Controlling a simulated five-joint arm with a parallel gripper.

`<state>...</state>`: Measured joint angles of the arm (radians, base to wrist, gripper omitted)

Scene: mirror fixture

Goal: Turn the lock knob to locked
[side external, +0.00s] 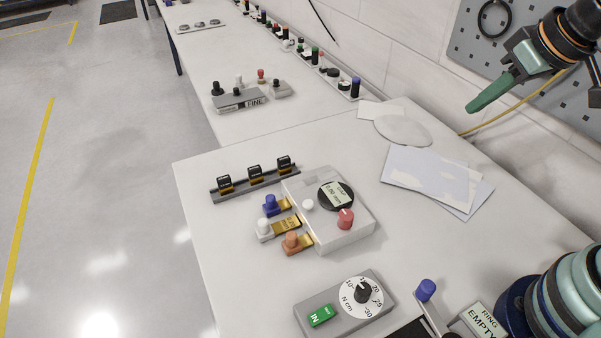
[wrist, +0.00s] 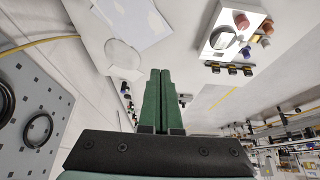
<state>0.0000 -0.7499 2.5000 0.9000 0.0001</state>
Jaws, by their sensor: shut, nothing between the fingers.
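No lock marking is readable, so I cannot tell which is the lock knob. The box also shows upside down in the wrist view (wrist: 222,48), upper right. My gripper (side external: 474,108) is high above the back right of the bench, well away from the box. Its green fingers are shut and empty in the wrist view (wrist: 160,73).
A grey dial unit (side external: 347,307) with a green switch stands in front. A blue-capped post (side external: 427,290) is at front right. Papers (side external: 430,177) lie flat to the right. A pegboard (side external: 480,50) hangs behind.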

